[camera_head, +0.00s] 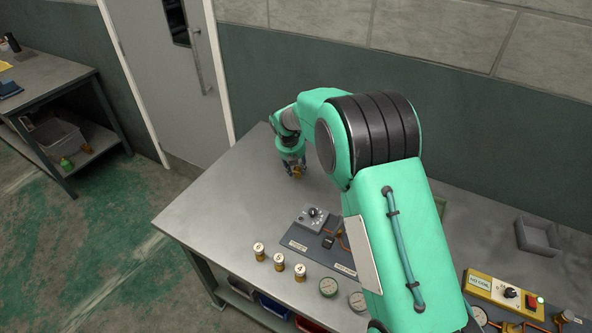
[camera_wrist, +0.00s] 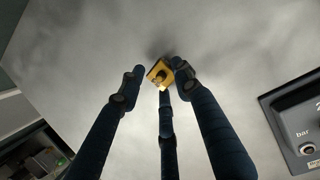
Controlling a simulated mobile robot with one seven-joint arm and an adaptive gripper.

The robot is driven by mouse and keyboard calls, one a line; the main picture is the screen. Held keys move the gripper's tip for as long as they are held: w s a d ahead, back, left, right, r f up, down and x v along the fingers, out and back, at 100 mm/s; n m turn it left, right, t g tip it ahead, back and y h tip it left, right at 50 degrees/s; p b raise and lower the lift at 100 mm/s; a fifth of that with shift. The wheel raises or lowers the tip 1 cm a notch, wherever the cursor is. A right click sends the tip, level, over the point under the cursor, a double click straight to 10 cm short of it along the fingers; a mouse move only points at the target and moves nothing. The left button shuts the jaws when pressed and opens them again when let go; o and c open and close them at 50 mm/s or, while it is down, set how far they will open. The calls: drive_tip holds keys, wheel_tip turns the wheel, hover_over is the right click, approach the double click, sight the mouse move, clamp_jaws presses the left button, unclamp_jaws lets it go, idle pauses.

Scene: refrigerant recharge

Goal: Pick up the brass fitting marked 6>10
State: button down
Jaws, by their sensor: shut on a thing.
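My gripper (camera_head: 295,172) is low over the back left part of the grey workbench (camera_head: 228,190). In the wrist view its dark fingers (camera_wrist: 159,76) close around a small yellow brass fitting (camera_wrist: 157,70). No marking can be read on this fitting, and I cannot tell whether it touches the bench. Three brass pieces with pale tops stand upright in a slanting row near the front edge: left (camera_head: 259,252), middle (camera_head: 279,262) and right (camera_head: 300,273). Their markings are too small to read.
A grey dial unit (camera_head: 312,217) stands right of my gripper; a box marked "bar" (camera_wrist: 305,143) shows in the wrist view. Round gauges (camera_head: 328,287) lie near the front. A yellow panel (camera_head: 505,294) and open grey tray (camera_head: 537,237) are at right. Bench around my gripper is bare.

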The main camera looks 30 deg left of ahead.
sight(296, 170)
wheel_tip(296, 170, up, 10)
drive_tip(key=p, duration=0.2)
idle(0.4)
